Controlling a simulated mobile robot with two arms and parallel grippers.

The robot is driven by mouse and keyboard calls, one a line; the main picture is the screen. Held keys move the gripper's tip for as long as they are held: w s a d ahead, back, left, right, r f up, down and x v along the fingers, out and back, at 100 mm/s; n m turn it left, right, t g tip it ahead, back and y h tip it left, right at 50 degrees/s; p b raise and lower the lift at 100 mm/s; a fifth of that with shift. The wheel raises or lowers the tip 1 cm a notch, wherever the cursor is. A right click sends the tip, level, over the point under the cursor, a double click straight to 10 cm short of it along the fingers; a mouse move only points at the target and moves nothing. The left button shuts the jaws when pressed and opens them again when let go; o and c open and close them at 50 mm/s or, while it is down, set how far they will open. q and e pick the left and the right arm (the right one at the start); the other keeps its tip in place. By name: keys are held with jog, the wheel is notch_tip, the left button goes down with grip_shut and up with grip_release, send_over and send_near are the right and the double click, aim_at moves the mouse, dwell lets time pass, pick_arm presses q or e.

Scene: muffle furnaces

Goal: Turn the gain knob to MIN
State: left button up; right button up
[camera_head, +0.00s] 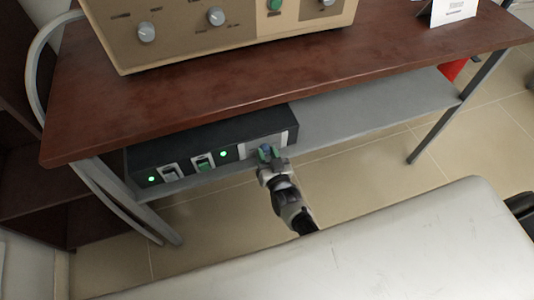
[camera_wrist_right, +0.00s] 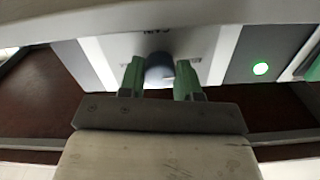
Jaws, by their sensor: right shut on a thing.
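The gain knob (camera_wrist_right: 159,68) is a small grey-blue round knob on a light panel (camera_wrist_right: 110,50), with a partly readable label beside it in the right wrist view. In the head view it sits at the right end of the black box (camera_head: 215,135) on the grey shelf, mostly hidden by my fingers. My right gripper (camera_head: 270,155) reaches it from the front. Its green fingers (camera_wrist_right: 160,80) are one on each side of the knob and shut on it. The knob's pointer and the scale marks cannot be read. My left gripper is not in view.
The black box also carries two switches (camera_head: 204,162) and green lights (camera_head: 223,154). The red-brown tabletop (camera_head: 230,85) overhangs the shelf (camera_head: 370,105) close above. A beige instrument (camera_head: 200,35) and a white card (camera_head: 453,10) stand on top. The shelf is clear to the right.

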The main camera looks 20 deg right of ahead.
jog(key=shift+f, duration=0.1)
jog(key=o, duration=0.9)
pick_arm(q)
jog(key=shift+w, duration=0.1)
pick_arm(e)
jog(key=shift+s, duration=0.15)
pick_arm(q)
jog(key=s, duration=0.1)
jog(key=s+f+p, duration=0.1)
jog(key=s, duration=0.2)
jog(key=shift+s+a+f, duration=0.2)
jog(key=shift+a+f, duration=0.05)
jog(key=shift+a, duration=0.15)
pick_arm(e)
jog(key=s, duration=1)
jog(key=shift+s+d, duration=0.15)
jog(key=shift+s, duration=0.15)
pick_arm(q)
jog(key=shift+p, duration=0.3)
